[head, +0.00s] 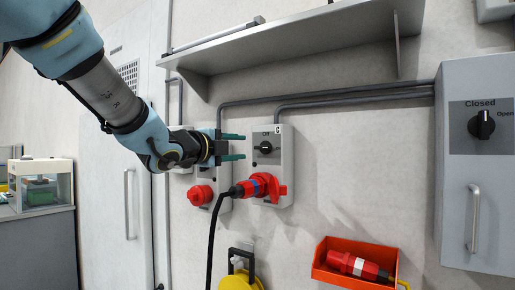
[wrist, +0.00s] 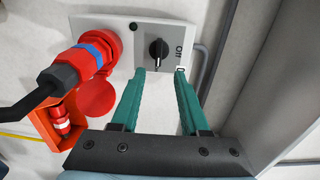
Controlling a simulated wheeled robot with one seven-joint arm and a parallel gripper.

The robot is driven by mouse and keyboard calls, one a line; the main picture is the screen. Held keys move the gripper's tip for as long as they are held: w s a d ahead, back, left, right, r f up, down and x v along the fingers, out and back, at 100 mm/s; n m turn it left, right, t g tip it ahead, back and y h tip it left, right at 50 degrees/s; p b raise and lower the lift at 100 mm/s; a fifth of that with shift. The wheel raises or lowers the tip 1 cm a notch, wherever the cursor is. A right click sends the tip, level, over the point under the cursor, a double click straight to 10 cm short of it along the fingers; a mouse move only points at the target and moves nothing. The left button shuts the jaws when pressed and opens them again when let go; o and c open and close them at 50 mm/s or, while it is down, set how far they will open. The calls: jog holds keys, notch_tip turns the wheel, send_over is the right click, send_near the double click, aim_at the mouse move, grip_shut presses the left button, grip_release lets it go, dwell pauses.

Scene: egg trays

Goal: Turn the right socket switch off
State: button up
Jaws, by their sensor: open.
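The right socket box (head: 285,180) is a grey wall unit with a black rotary switch (head: 266,147) on its upper part and a red plug (head: 262,187) in its socket below. In the wrist view the switch knob (wrist: 158,52) lies just beyond the fingertips, roughly between their lines. The "Off" label is to its right there, and the knob's handle appears to lie across that direction. My gripper (head: 243,147) is open, with two green fingers pointing at the box from the left. In the wrist view the fingers (wrist: 160,73) are apart and hold nothing.
A left socket with a red cap (head: 200,195) sits beside it, its upper part hidden by my gripper. A black cable (head: 212,240) hangs from the plug. A shelf (head: 300,50) juts out above. A red bin (head: 350,265) is below right, and a grey cabinet (head: 480,165) right.

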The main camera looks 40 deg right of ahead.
aim_at(261, 147)
jog(key=p+x, duration=0.3)
jog(key=x, duration=0.7)
jog(key=shift+p, duration=0.3)
jog(key=shift+a, duration=0.1)
jog(key=shift+c, duration=0.2)
grip_shut()
